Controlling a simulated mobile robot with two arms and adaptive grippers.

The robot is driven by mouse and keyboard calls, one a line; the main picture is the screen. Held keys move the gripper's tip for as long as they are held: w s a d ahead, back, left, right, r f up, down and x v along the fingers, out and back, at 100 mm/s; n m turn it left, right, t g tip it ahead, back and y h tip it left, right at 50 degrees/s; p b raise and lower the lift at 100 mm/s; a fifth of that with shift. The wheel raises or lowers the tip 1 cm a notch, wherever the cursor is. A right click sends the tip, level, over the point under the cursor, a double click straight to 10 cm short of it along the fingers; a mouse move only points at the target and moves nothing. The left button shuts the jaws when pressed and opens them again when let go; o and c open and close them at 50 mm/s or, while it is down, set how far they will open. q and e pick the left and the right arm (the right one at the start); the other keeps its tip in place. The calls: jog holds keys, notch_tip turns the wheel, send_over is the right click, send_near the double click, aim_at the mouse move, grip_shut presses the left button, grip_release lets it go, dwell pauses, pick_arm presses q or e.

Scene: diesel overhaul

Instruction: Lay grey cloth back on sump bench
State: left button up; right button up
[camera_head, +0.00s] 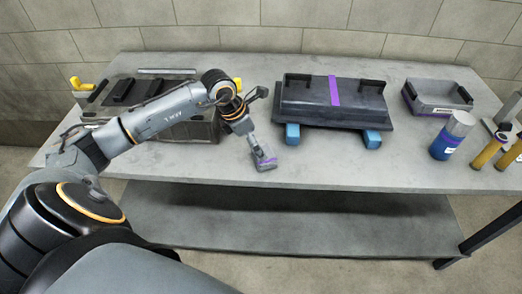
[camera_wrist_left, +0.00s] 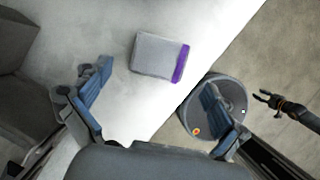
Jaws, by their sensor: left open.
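The grey cloth (camera_head: 265,161) looks like a small folded block with a purple band at one end. It lies on the sump bench (camera_head: 330,172) near its front edge, left of the large sump. In the left wrist view the cloth (camera_wrist_left: 156,54) lies flat ahead of the fingers, apart from them. My left gripper (camera_wrist_left: 155,100) is open and empty, above the bench top; in the head view its fingers partly overlap the cloth. My right gripper (camera_wrist_left: 262,97) shows small at the right of the left wrist view, over the floor, with its fingers apart.
The dark sump (camera_head: 300,102) with a purple stripe rests on blue blocks (camera_head: 292,134). A dark engine part (camera_head: 200,130) stands at left, under my arm. A grey tray (camera_head: 435,97), blue canister (camera_head: 447,145) and yellow cylinders (camera_head: 488,150) stand right. Bench front is clear between.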

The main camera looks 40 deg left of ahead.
pick_arm(q)
jog(key=v, duration=0.7)
jog(key=shift+r+b, duration=0.15)
jog(key=shift+b, duration=0.25)
